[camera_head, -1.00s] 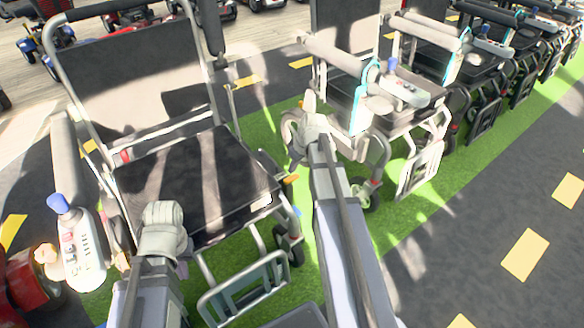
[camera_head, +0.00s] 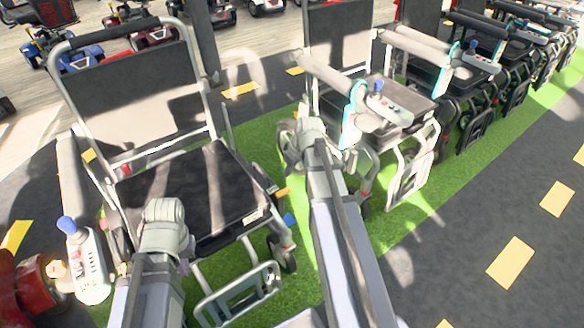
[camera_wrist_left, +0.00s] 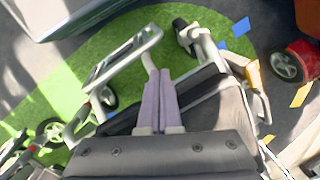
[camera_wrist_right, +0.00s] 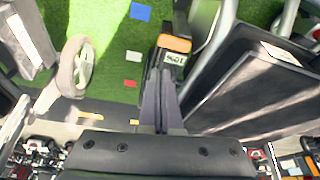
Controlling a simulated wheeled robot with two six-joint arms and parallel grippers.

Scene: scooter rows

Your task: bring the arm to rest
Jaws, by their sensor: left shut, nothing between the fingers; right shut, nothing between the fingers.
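My left arm comes in at the lower left of the head view, and its wrist (camera_head: 163,225) shows in front of the near wheelchair's black seat (camera_head: 195,190). In the left wrist view my left gripper (camera_wrist_left: 160,72) has its two fingers together with nothing between them. My right arm reaches up the middle of the head view to its wrist (camera_head: 310,130), between two wheelchairs. In the right wrist view my right gripper (camera_wrist_right: 160,72) is shut and empty, its tips appearing close to an orange-topped part with a white label (camera_wrist_right: 172,52). I cannot tell whether they touch.
The near wheelchair's joystick control (camera_head: 88,262) is beside my left arm. The second wheelchair (camera_head: 390,125) stands right of my right wrist, with more in a row behind. A red scooter part (camera_head: 30,290) is at the lower left. Dark floor (camera_head: 450,240) is open at right.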

